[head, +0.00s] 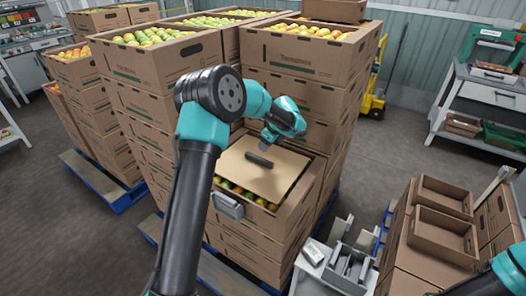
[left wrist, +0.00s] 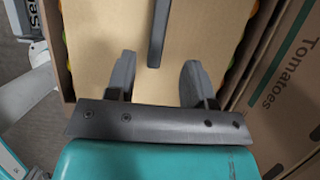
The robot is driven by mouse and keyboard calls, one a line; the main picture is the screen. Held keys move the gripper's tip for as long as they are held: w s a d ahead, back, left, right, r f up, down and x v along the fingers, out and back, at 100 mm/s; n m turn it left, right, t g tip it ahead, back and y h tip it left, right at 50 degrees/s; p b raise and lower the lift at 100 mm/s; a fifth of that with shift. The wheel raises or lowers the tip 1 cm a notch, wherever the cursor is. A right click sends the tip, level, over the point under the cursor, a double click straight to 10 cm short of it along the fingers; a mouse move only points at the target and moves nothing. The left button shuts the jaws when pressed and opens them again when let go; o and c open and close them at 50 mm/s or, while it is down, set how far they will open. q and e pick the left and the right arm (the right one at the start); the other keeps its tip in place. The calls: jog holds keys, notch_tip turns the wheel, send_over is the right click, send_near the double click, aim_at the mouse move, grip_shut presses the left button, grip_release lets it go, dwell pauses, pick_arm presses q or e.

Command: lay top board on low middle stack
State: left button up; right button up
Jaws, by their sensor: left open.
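The top board (head: 285,181) is a flat tan sheet with a dark bar handle (head: 259,160). It lies over the top crate (head: 296,208) of the low middle stack, with tomatoes showing along its front edge. In the left wrist view the board (left wrist: 100,45) fills the middle, with slim strips of tomatoes at both sides. My left gripper (head: 265,140) is open and empty above the board, just behind the handle in the head view. In the left wrist view the handle (left wrist: 158,30) is ahead of the gap between the fingers (left wrist: 158,82). My right gripper is not in view.
Taller stacks of tomato crates (head: 310,52) stand right behind and left of the low stack. A grey device (head: 350,266) sits at the front right. Empty brown trays (head: 443,233) are stacked at the right. Open floor (head: 385,150) lies beyond them.

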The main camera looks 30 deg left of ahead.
pick_arm(q)
jog(key=shift+v, duration=1.2)
